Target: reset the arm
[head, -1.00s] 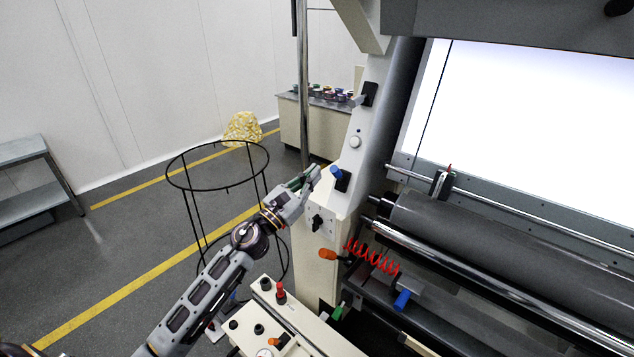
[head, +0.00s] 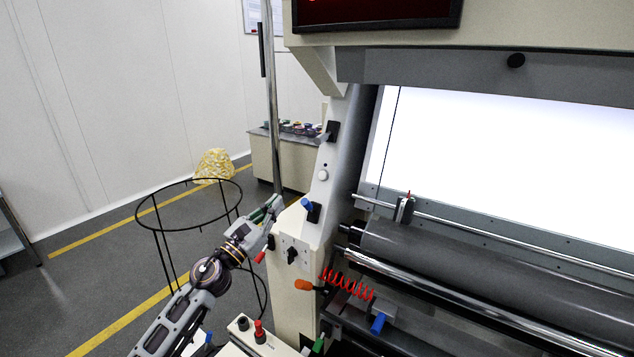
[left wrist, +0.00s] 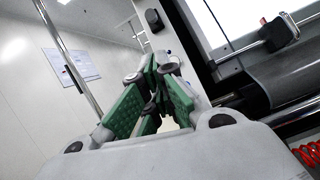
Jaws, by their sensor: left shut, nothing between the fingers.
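My left gripper (head: 268,209) is beside the machine's white side post (head: 312,215), near the blue knob (head: 307,204). In the left wrist view its green-padded fingers (left wrist: 152,95) are shut with nothing between them. My left arm comes up from the bottom left of the head view. Whether the gripper touches the post cannot be told. My right gripper is in neither view.
A black wire hoop stand (head: 190,231) is left of my arm. The inspection machine has a lit white panel (head: 500,150), a dark roller (head: 480,265) and a red coiled cord (head: 347,284). A control box (head: 262,340) is below. Open floor lies left.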

